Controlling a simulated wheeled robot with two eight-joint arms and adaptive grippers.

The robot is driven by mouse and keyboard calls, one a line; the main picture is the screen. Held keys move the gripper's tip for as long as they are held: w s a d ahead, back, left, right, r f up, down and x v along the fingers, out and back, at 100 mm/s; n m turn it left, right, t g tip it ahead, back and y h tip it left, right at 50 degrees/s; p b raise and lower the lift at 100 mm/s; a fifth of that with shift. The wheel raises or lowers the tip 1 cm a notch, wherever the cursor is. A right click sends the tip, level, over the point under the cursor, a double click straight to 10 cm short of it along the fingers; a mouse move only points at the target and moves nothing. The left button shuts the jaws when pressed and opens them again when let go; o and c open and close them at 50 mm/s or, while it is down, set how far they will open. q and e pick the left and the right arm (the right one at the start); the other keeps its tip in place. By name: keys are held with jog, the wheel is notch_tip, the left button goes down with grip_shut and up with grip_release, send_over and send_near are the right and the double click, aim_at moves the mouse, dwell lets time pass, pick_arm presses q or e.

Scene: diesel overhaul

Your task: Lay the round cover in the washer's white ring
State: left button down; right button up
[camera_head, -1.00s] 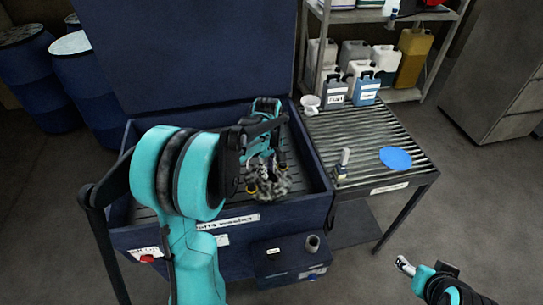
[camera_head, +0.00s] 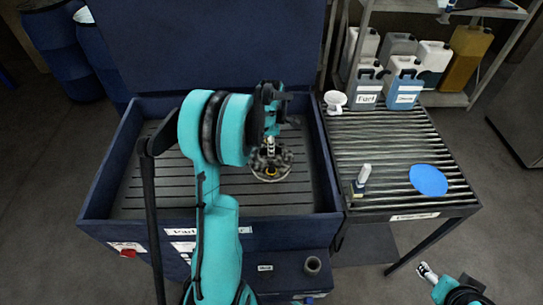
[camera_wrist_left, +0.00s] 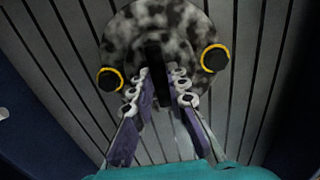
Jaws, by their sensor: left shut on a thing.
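The round cover (camera_head: 270,165) is a grey and black mottled disc with yellow-ringed dark knobs. It is over the slatted floor of the blue washer (camera_head: 215,205), toward its right side. My left gripper (camera_head: 269,148) is above the cover. In the left wrist view the purple fingers of the gripper (camera_wrist_left: 162,78) are shut on a dark upright part at the middle of the cover (camera_wrist_left: 160,20). I cannot tell whether the cover touches the floor. No white ring shows clearly. My right gripper (camera_head: 428,272) is low at the right, away from the washer; its jaws are too small to read.
A ribbed side table (camera_head: 395,150) adjoins the washer on the right. It bears a blue disc (camera_head: 428,180), a small upright bottle (camera_head: 363,175), a white funnel (camera_head: 335,101) and jugs (camera_head: 405,90). The washer's raised lid (camera_head: 210,45) stands behind. Slatted floor left of my arm is clear.

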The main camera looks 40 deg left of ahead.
pick_arm(q)
notch_tip(320, 180, down, 4)
jog(key=shift+r+b, duration=0.2)
jog(key=shift+b, duration=0.4)
jog(key=shift+r, duration=0.1)
jog(key=c, duration=1.9)
grip_release()
jog(key=shift+f, duration=0.25)
jog(key=o, duration=0.4)
jog(key=shift+r, duration=0.1)
